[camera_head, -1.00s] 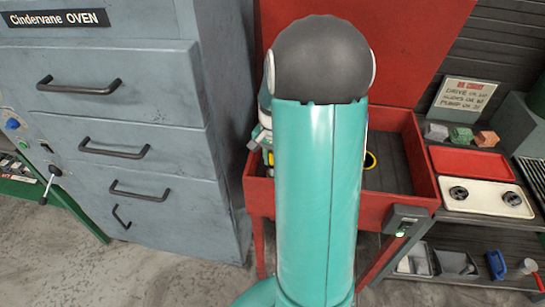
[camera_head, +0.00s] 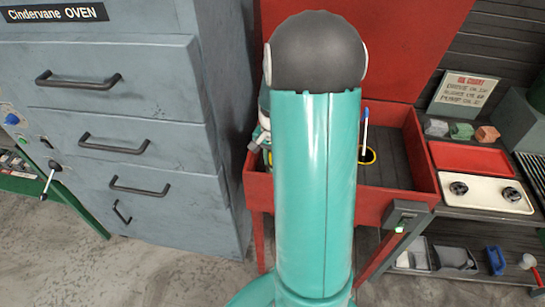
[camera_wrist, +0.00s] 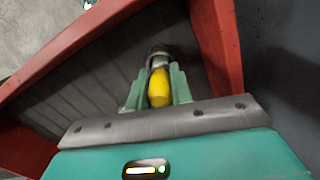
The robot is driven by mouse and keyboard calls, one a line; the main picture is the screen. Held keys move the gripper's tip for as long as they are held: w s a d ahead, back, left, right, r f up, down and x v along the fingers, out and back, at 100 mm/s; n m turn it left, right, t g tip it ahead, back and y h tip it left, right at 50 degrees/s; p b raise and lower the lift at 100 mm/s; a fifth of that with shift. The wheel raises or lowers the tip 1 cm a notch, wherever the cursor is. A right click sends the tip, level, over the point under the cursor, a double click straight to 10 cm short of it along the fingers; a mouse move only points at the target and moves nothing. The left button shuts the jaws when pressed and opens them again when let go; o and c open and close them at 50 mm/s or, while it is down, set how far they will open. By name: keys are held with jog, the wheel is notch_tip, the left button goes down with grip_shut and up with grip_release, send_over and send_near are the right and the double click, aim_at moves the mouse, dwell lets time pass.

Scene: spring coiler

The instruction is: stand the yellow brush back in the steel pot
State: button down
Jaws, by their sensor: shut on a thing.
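The yellow brush (camera_wrist: 159,92) is between the two green fingers of my gripper (camera_wrist: 160,82) in the wrist view. My gripper is shut on its yellow part. A rounded grey end (camera_wrist: 158,54) shows just beyond the yellow; I cannot tell whether it belongs to the brush or to something behind. In the head view, my arm hides most of the gripper, which is low inside the left of the red bench tray (camera_head: 405,205). I cannot make out the steel pot for certain in either view.
A blue and white stick (camera_head: 365,128) stands upright in the tray near a yellow ring (camera_head: 368,156). The grey oven (camera_head: 120,150) stands close on the left. A shelf with a red tray (camera_head: 470,158) and a cream tray (camera_head: 490,192) is on the right.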

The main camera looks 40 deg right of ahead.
jog(key=shift+f, duration=0.7)
jog(key=c, duration=1.2)
grip_release()
jog(key=shift+o, duration=0.2)
jog(key=r, duration=1.4)
jog(key=shift+w+d, duration=0.1)
jog(key=shift+d, duration=0.1)
jog(key=shift+f, duration=0.1)
